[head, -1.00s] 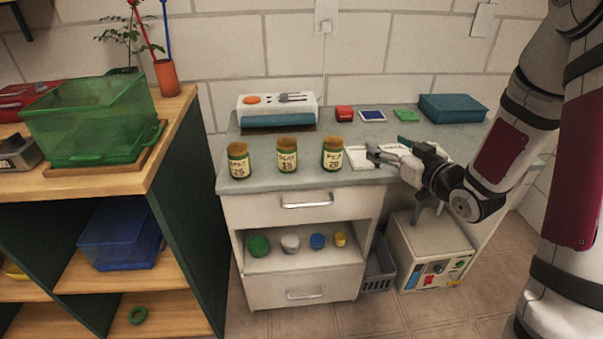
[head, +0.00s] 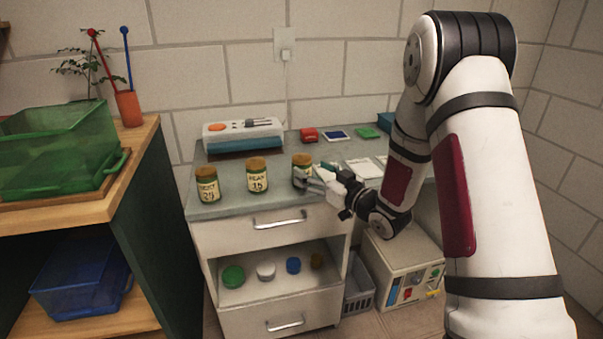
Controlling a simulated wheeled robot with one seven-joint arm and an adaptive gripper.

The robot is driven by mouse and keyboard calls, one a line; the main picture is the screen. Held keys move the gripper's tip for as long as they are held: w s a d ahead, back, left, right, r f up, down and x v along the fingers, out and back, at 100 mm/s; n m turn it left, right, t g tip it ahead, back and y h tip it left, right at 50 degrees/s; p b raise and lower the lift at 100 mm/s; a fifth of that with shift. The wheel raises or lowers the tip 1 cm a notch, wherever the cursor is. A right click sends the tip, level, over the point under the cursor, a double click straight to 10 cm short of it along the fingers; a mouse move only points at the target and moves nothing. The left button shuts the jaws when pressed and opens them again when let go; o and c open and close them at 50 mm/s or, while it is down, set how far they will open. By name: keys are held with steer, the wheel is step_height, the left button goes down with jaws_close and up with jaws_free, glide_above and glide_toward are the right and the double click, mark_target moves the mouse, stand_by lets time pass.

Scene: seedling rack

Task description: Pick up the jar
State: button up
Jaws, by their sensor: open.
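The left jar (head: 207,185) and the middle jar (head: 257,177) are in full view. The right jar (head: 302,168) is partly hidden by my gripper (head: 312,180), which comes in from the right. My gripper is open, with its fingers at the right jar's lower part. I cannot tell whether they touch it. The jar still stands on the counter.
A white and teal device (head: 243,135) stands behind the jars. Red, blue and green pads lie at the back right, with white cards (head: 362,169) nearer. Coloured lids sit on the open shelf below. A wooden shelf unit (head: 140,160) with a green bin (head: 65,145) stands left.

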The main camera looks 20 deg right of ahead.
mark_target(308, 169)
steer(key=b+x, duration=0.1)
steer(key=x, duration=0.4)
steer(key=shift+f, duration=0.2)
steer(key=shift+c, duration=0.4)
steer(key=c, duration=1.3)
